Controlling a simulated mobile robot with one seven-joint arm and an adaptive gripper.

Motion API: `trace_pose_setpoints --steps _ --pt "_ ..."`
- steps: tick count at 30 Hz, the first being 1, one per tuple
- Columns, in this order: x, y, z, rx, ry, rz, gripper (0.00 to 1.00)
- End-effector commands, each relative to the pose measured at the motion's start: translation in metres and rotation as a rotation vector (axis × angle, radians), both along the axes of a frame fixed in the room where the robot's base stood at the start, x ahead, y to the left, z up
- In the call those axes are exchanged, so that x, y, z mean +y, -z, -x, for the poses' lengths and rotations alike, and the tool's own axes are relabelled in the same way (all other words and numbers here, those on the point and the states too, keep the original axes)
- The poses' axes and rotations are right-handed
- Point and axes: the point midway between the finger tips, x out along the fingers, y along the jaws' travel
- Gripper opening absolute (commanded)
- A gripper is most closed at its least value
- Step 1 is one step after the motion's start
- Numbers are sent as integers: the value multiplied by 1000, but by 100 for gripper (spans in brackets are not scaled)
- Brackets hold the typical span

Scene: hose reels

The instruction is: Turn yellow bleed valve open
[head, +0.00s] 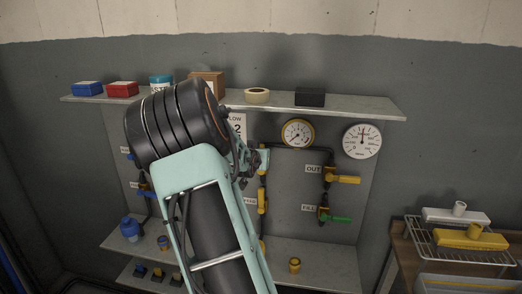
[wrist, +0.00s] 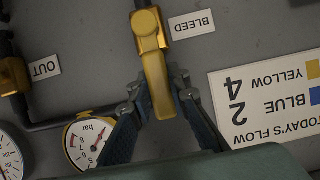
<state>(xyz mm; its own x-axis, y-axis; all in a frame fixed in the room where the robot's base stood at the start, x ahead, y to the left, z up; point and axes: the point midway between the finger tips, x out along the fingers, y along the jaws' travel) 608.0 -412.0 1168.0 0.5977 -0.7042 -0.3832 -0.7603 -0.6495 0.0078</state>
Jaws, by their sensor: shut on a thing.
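The yellow bleed valve (wrist: 148,30) is in the wrist view, upside down, beside the BLEED label (wrist: 192,25). Its yellow handle runs down the picture from the valve body, roughly in line with the dark pipe, between my fingers. My gripper (wrist: 158,92) is shut on the handle, one finger on each side. In the head view the valve (head: 262,201) is on the grey panel, below my gripper (head: 259,160). My arm hides part of the panel to its left.
A yellow-rimmed gauge (head: 298,133) and a white gauge (head: 362,140) are up right. The OUT valve's yellow handle (head: 346,179) and the FILL valve's green handle (head: 338,219) point right. A shelf (head: 365,109) with boxes runs above; a wire rack (head: 452,252) stands right.

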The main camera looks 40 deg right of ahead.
Motion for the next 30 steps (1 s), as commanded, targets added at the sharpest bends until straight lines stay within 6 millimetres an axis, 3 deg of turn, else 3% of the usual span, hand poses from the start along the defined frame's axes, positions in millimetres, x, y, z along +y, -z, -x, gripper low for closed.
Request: trace_pose_setpoints --steps 13,14,18,30 --pt "0 -2 -2 3 -3 9 0" --pt "0 -2 -2 3 -3 9 18" --pt "0 -1 -1 3 -2 8 34" --pt "5 -2 2 5 -1 5 35"
